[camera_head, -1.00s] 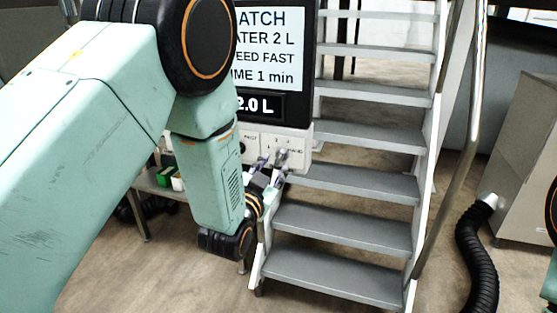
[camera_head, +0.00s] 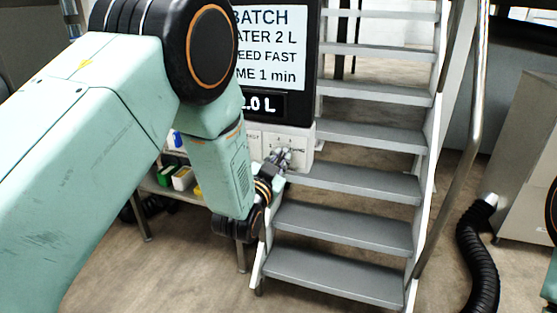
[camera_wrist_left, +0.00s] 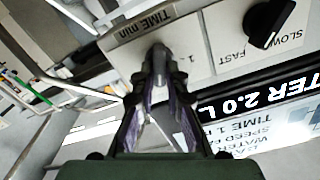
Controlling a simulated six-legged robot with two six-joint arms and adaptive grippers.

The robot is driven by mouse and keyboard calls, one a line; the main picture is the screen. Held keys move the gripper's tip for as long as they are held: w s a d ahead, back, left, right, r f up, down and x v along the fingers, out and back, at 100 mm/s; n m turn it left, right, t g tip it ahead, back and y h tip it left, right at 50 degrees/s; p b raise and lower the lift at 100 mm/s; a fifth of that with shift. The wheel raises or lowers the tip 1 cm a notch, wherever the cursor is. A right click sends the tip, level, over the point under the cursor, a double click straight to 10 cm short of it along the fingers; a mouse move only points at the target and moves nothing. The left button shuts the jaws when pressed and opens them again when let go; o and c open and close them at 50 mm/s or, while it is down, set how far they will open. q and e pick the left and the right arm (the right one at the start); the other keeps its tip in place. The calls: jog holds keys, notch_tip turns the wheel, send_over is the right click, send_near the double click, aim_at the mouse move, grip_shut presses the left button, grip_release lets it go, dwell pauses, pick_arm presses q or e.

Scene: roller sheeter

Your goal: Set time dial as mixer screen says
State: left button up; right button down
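The mixer screen (camera_head: 272,50) reads batch, water 2 L, speed fast, time 1 min, its left edge hidden by my left arm. Below it is a pale control panel (camera_head: 303,140). In the left wrist view the panel shows upside down or tilted, with the label "TIME min" (camera_wrist_left: 145,27) beside my fingers. My left gripper (camera_head: 281,158) is at the time dial; in the left wrist view its fingers (camera_wrist_left: 159,62) converge on the grey dial and look closed on it. The dial's pointer is hidden. My right gripper is out of view.
The black speed knob (camera_wrist_left: 268,22) sits close beside, with SLOW and FAST marks. A water readout (camera_head: 262,105) shows 2.0 L. Metal steps (camera_head: 345,180) with a handrail stand right of the panel. A low shelf (camera_head: 155,186) holds small containers. A black hose (camera_head: 475,255) lies at right.

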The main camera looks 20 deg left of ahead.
pick_arm(q)
grip_shut()
jog(key=shift+r+n, duration=0.1)
jog(key=shift+n, duration=0.2)
jog(key=n+p, duration=0.1)
jog(key=n, duration=0.3)
jog(key=shift+a, duration=0.1)
jog(key=shift+a+n+p, duration=0.2)
jog(key=shift+n+p, duration=0.25)
jog(key=shift+n, duration=2.9)
jog(key=shift+a+n+p, duration=0.15)
jog(key=shift+n+p, duration=0.25)
jog(key=shift+n, duration=2.95)
